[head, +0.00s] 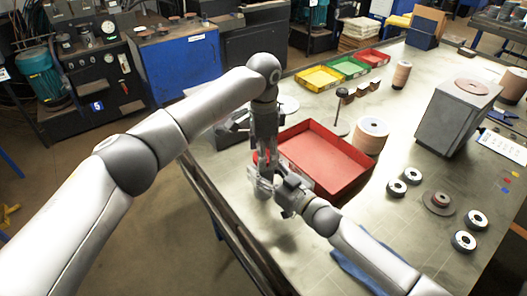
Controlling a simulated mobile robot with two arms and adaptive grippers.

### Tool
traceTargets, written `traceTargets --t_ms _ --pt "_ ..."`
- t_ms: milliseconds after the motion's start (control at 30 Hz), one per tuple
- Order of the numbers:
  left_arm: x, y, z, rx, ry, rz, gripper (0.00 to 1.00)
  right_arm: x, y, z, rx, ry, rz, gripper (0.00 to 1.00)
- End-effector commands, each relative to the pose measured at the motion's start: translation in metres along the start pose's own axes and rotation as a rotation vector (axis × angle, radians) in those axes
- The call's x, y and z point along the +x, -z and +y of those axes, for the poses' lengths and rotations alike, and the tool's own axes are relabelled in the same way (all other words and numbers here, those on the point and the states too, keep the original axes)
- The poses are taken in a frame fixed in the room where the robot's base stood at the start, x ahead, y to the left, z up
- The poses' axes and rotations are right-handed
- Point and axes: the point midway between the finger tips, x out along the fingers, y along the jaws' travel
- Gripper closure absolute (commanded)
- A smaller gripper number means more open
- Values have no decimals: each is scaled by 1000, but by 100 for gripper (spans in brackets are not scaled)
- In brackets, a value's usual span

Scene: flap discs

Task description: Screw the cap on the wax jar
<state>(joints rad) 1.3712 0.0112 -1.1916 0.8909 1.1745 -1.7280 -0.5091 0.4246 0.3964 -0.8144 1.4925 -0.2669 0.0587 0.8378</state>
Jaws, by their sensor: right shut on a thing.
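My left gripper (266,165) points straight down at the near left side of the red tray. Its fingers are small here and overlap the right gripper, so I cannot tell whether they are open or shut. My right gripper (264,184) reaches in from the lower right, just below the left one, and is shut on a small greyish thing, which looks like the wax jar (262,193). The grippers hide most of the jar. I cannot make out the cap; it may be hidden between the two grippers.
The red tray (345,188) is empty behind the grippers. A pale disc stack (371,135), a grey box (452,120) and several dark-and-white discs (396,188) stand to the right. Yellow (319,78) and green (348,67) bins lie behind. The table's left edge is close.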

Motion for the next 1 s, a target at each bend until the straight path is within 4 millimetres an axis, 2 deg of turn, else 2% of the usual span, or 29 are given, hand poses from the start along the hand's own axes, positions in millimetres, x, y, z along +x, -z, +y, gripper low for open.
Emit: traceTargets --t_ms 367,700,933,1000 --pt "-6 1 0 0 1 2 31 0 0 0 0 0 0 100" --pt "-45 1 0 0 1 2 31 0 0 0 0 0 0 100" --pt "-46 0 0 0 0 0 31 0 0 0 0 0 0 100" --pt "-46 0 0 -3 0 1 34 0 0 0 0 0 0 100"
